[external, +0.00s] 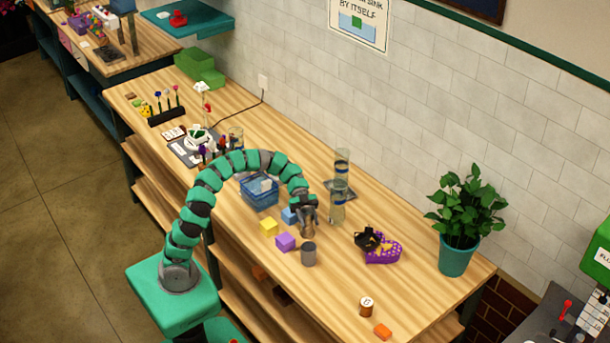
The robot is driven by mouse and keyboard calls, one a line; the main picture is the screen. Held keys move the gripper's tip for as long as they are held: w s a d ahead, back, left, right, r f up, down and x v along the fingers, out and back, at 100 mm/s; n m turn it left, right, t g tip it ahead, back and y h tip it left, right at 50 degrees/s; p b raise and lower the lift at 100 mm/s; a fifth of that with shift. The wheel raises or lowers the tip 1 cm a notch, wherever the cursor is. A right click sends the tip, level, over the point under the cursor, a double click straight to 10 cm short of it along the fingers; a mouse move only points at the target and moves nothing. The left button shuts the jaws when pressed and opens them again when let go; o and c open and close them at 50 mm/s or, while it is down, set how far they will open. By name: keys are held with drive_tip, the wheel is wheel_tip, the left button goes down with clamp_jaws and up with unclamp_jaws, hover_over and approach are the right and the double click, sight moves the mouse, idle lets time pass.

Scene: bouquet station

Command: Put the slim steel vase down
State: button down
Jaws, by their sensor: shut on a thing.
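My gripper (305,208) hangs over the middle of the bench, pointing down. It is shut on the slim steel vase (308,228), a narrow shiny piece that shows below the fingers and is upright or nearly so. The fingers partly hide it. I cannot tell whether its base touches the bench. A short grey cylinder (308,254) stands on the bench just in front of it, nearer the camera.
A purple heart-shaped box (383,252) and a potted plant (457,225) stand to the right. The front right bench (430,290) has free room.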

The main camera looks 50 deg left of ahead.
drive_tip(key=shift+f, duration=0.2)
drive_tip(key=c, duration=0.7)
unclamp_jaws()
drive_tip(key=shift+c, duration=0.2)
drive_tip(key=shift+a, duration=0.1)
drive_tip(key=v, duration=0.8)
drive_tip(key=shift+w+a, duration=0.1)
drive_tip(key=shift+a, duration=0.1)
drive_tip(key=p, duration=0.4)
approach(306, 213)
